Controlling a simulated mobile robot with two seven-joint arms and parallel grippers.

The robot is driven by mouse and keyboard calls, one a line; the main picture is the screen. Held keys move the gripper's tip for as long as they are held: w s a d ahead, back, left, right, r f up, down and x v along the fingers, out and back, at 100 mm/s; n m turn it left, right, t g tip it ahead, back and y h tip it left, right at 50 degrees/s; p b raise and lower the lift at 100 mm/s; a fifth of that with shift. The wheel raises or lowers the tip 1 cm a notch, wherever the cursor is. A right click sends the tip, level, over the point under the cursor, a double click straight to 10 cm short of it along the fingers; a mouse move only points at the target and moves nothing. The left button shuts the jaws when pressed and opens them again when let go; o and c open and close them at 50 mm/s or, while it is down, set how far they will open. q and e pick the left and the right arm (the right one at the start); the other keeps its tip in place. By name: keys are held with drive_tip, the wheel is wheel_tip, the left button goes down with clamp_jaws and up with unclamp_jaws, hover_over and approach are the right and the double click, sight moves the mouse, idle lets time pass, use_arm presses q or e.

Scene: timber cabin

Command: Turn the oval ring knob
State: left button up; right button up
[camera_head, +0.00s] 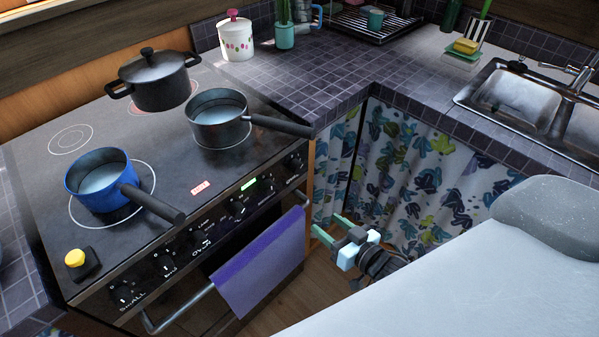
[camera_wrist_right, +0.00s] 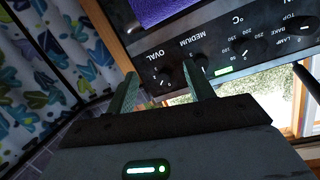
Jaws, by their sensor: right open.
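The oval ring knob (camera_head: 295,160) is a dark round knob at the right end of the stove's front panel. In the right wrist view this knob (camera_wrist_right: 166,78) shows dimly beside the upside-down word OVAL. My right gripper (camera_head: 328,225) is open and empty, in front of and below the panel's right end, with a visible gap to the knob. In the right wrist view its two green fingers (camera_wrist_right: 163,75) frame the knob, which lies beyond them. My left gripper is not in view.
Other knobs (camera_head: 237,208) line the panel. A purple towel (camera_head: 260,263) hangs on the oven handle (camera_head: 178,308). A dark saucepan (camera_head: 217,119), black pot (camera_head: 157,82) and blue pan (camera_head: 98,180) stand on the stove. A patterned curtain (camera_head: 405,180) hangs under the counter at right.

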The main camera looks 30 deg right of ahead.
drive_tip(key=t+y, duration=0.1)
drive_tip(key=t, duration=0.1)
approach(299, 168)
drive_tip(key=f, duration=0.1)
drive_tip(key=shift+w+d+r+b, duration=0.1)
drive_tip(key=shift+w+r+b, duration=0.2)
drive_tip(key=shift+w+b, duration=0.15)
drive_tip(key=shift+x, duration=3.9)
drive_tip(key=shift+c, duration=0.4)
drive_tip(key=c, duration=0.9)
